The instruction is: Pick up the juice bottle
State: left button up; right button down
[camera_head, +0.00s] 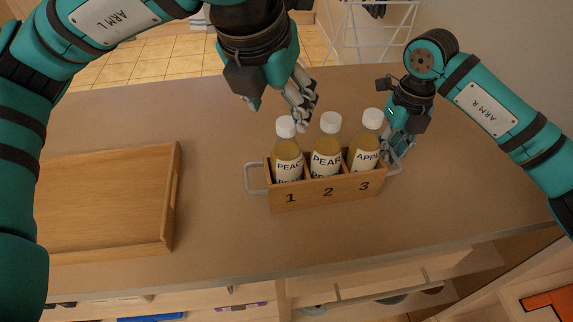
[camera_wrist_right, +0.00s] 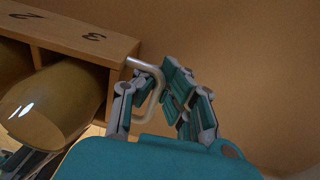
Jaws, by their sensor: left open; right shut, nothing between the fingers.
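Three juice bottles with white caps stand upright in a wooden crate (camera_head: 308,198) with numbered compartments: PEACH (camera_head: 288,165) in 1, PEAR (camera_head: 327,158) in 2, APPLE (camera_head: 364,154) in 3. My left gripper (camera_head: 279,110) is open and empty, above and behind the peach and pear bottles. My right gripper (camera_head: 398,150) is shut at the crate's right handle (camera_head: 394,166), with nothing held. In the right wrist view, its fingers (camera_wrist_right: 160,105) are beside the handle (camera_wrist_right: 150,82), and a bottle (camera_wrist_right: 52,105) shows in the crate (camera_wrist_right: 85,38). The bottles' lower parts are hidden by the crate.
A wooden tray (camera_head: 174,205) lies on the counter (camera_head: 225,230) at the left, apparently empty. The crate's left handle (camera_head: 254,180) is free. Bare counter lies between tray and crate. Open shelves with items are below the front edge. A white rack (camera_head: 372,40) stands behind the counter.

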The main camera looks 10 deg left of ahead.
aim_at(284, 125)
pick_arm(q)
jog(key=x, duration=0.9)
jog(key=shift+a, duration=0.1)
grip_shut()
